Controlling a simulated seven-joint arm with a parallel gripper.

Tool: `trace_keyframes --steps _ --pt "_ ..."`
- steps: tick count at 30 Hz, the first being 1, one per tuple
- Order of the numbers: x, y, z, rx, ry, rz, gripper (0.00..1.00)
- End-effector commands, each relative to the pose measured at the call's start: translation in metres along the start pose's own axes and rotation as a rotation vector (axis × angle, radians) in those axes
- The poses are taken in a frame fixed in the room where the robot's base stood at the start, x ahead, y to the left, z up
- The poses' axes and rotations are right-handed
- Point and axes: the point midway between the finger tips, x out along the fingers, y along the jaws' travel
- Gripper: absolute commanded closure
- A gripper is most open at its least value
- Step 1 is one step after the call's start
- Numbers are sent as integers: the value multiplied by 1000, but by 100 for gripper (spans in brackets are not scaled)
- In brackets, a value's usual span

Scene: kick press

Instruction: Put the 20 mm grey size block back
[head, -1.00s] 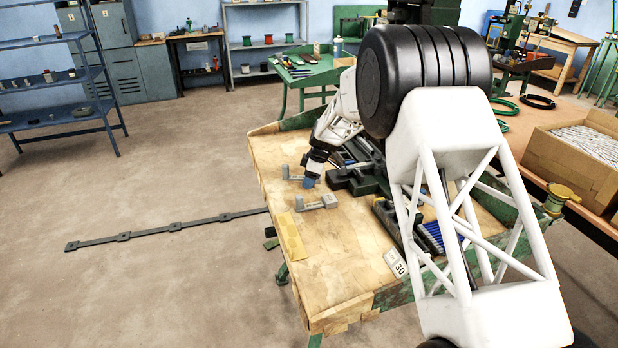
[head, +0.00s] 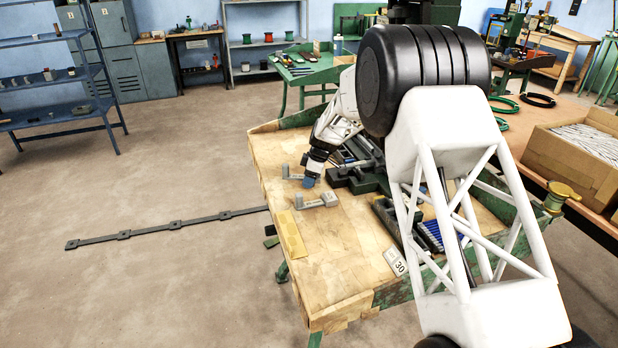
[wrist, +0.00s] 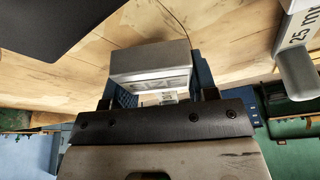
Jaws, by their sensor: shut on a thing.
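My gripper (head: 309,182) is low over the far left part of the wooden bench. In the wrist view its blue fingers stand on both sides of a grey block (wrist: 150,60), and it is shut on this block. The block has a pale face with a marking too unclear to read, so I cannot confirm its size. A grey piece marked 25 mm (wrist: 295,72) shows at the right of the wrist view, apart from the fingers. In the head view, grey pieces lie beside my gripper, one to the left (head: 291,173) and one nearer the camera (head: 318,201).
The wooden bench top (head: 345,265) is clear toward the front. A yellow strip (head: 291,236) lies along its left edge, and a card marked 30 (head: 396,262) is at the right. Dark fixtures (head: 350,180) stand right of my gripper. A rack with blue items (head: 430,236) is farther right.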

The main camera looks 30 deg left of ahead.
Motion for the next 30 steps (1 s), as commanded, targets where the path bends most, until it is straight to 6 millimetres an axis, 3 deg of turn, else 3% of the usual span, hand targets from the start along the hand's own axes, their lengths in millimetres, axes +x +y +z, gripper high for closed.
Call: trace_keyframes --steps 17,30 --pt "2 0 1 0 0 0 79" --pt "-19 0 -6 -1 1 1 79"
